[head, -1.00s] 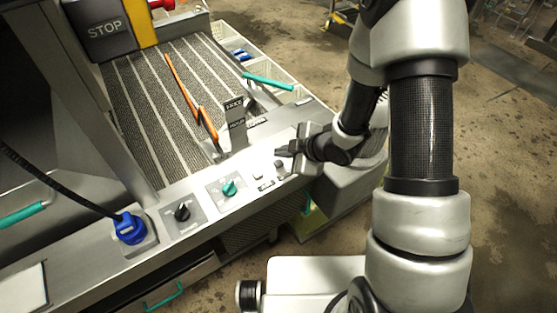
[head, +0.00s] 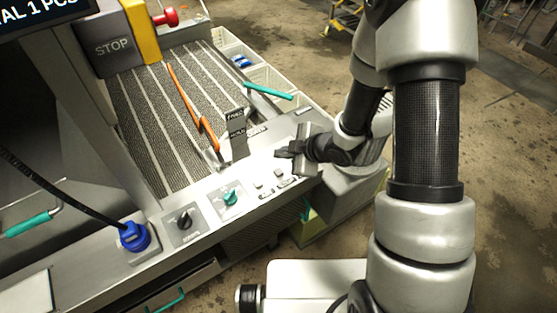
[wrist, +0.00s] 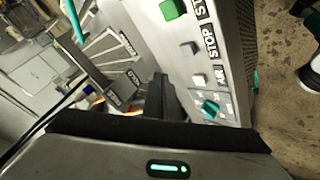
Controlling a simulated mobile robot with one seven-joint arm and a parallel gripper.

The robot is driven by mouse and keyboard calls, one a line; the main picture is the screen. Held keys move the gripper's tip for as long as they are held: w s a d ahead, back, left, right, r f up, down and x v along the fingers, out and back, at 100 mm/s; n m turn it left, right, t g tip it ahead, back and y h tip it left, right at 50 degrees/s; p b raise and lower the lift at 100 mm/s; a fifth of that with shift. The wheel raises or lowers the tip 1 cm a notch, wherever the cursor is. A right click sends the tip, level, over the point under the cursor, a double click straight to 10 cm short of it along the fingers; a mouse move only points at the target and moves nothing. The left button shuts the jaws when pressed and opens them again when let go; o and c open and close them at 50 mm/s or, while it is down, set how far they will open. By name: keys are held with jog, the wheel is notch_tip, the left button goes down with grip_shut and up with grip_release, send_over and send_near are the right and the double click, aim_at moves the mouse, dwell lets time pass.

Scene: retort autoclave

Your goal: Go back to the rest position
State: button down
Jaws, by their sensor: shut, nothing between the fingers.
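My gripper (head: 284,154) is at the right end of the grey control panel (head: 152,211) in the head view, just beyond its small buttons (head: 279,172). It is shut and empty. In the wrist view its dark fingers (wrist: 158,98) are together, with nothing between them. Beside them the panel face shows a green button (wrist: 172,9), a grey button (wrist: 189,48), a pale button (wrist: 199,79) and a teal knob (wrist: 209,107). I see no contact between fingers and buttons, though the exact gap cannot be told.
A ribbed conveyor bed (head: 150,120) with an orange bar (head: 190,105) lies behind the panel. An upright labelled lever plate (head: 237,130) stands left of my gripper. A blue plug (head: 133,236) with a black cable is at the left. Bare floor is open at the right.

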jog(key=s+d+r+m+t+h+p, duration=0.1)
jog(key=d+r+m+h, duration=0.5)
jog(key=r, duration=0.5)
jog(key=s+d+r+m+t+h+p, duration=0.1)
jog(key=d+r+m, duration=0.3)
jog(key=d+r, duration=0.55)
jog(key=s+a+r+m+g, duration=0.1)
jog(key=s+r+m, duration=0.3)
jog(key=s, duration=0.6)
jog(key=s+a+r+m+g, duration=0.1)
jog(key=s+r+m, duration=0.3)
jog(key=s+r, duration=0.3)
jog(key=s, duration=0.3)
jog(key=shift+r+g+p, duration=0.35)
jog(key=shift+g, duration=0.05)
jog(key=shift+a, duration=0.15)
